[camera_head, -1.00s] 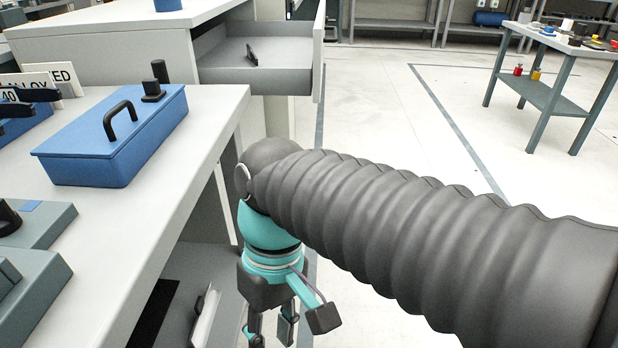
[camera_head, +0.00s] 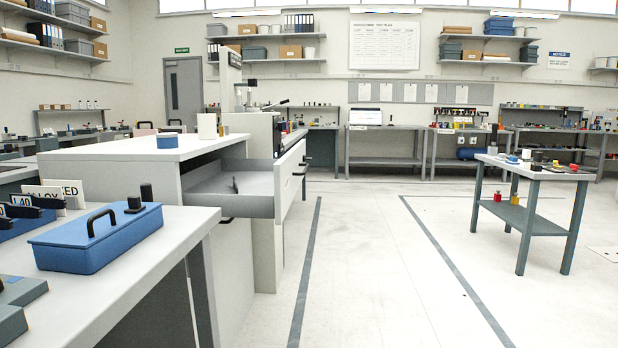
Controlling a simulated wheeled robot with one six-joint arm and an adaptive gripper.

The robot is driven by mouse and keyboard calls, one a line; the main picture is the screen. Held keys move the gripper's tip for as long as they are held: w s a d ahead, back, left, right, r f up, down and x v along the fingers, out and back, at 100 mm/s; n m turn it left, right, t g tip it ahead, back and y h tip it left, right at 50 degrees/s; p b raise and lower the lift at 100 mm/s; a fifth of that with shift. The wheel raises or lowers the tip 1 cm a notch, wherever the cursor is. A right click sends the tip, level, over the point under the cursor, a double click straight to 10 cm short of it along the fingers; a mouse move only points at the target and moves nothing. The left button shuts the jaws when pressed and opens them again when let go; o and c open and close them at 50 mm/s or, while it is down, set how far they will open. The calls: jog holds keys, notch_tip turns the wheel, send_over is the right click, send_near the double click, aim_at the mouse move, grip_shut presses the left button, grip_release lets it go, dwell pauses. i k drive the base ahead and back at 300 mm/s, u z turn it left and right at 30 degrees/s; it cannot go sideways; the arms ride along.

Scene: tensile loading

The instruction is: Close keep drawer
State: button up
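An open drawer (camera_head: 256,204) sticks out to the right from the white cabinet (camera_head: 115,168) at mid left. Its tray is grey, its front is pale, and a small dark upright piece (camera_head: 235,185) stands inside it. I cannot read any label that marks it as the keep drawer. My gripper and arm are not in view now. The space below the near bench, at the lower left, shows only in part.
A blue lidded box (camera_head: 95,243) with a black handle sits on the near white bench (camera_head: 150,262). A grey table (camera_head: 535,170) stands at right. The floor (camera_head: 375,255) between is clear.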

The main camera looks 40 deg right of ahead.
aim_at(268, 187)
jog(key=u, duration=0.1)
jog(key=k, duration=0.65)
jog(key=z, duration=1.1)
jog(key=i, duration=1.2)
jog(key=z, duration=0.1)
